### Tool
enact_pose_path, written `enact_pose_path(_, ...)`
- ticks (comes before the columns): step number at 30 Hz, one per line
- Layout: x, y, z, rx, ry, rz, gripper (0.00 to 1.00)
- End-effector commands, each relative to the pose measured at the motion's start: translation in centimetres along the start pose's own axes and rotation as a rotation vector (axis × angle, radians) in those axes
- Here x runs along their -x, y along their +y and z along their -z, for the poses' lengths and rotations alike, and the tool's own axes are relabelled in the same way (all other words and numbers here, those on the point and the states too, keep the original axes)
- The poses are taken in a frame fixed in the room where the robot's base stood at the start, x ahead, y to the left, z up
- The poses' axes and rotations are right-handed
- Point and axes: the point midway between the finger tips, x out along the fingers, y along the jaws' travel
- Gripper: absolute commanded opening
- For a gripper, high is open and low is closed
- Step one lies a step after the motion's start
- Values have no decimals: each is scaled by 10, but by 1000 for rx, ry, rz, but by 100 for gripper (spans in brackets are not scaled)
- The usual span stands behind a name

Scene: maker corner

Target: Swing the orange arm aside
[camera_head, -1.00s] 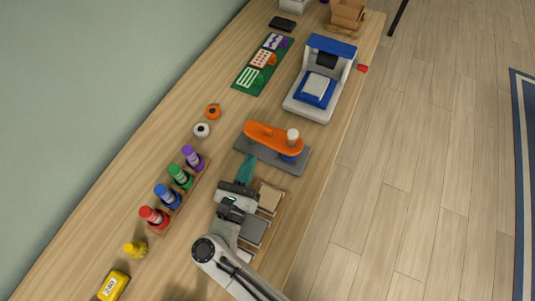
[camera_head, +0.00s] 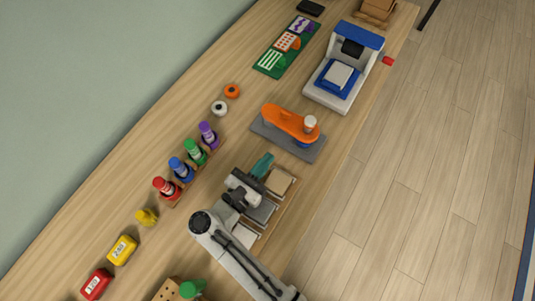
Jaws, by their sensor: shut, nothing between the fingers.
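The orange arm (camera_head: 290,121) lies across a grey base plate (camera_head: 309,151) on the bench. A white knob (camera_head: 310,122) stands at its right end, and a bit of blue shows below it. My gripper (camera_head: 262,164) has teal fingers that are shut with nothing between them. It is below and left of the grey plate in the picture, apart from the orange arm. My own arm reaches in from the bottom.
A rack of coloured bottles (camera_head: 196,152) stands to the left. A wooden tray with tiles (camera_head: 279,182) lies right beside and partly under my gripper. A blue and white machine (camera_head: 344,72) stands beyond the plate. Orange (camera_head: 232,91) and white (camera_head: 219,108) spools sit to the left.

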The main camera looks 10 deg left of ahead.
Motion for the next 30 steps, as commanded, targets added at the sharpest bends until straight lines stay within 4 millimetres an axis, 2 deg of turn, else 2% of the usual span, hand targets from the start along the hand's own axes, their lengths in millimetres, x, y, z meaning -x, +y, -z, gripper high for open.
enact_pose_path(6, -40, 0, -3, 1, 1, 3, 0)
enact_pose_path(13, -71, 0, -1, 2, 1, 3, 0)
enact_pose_path(18, -80, 0, -1, 0, 0, 0, 0)
enact_pose_path(30, -81, 0, 0, 1, 0, -3, 0)
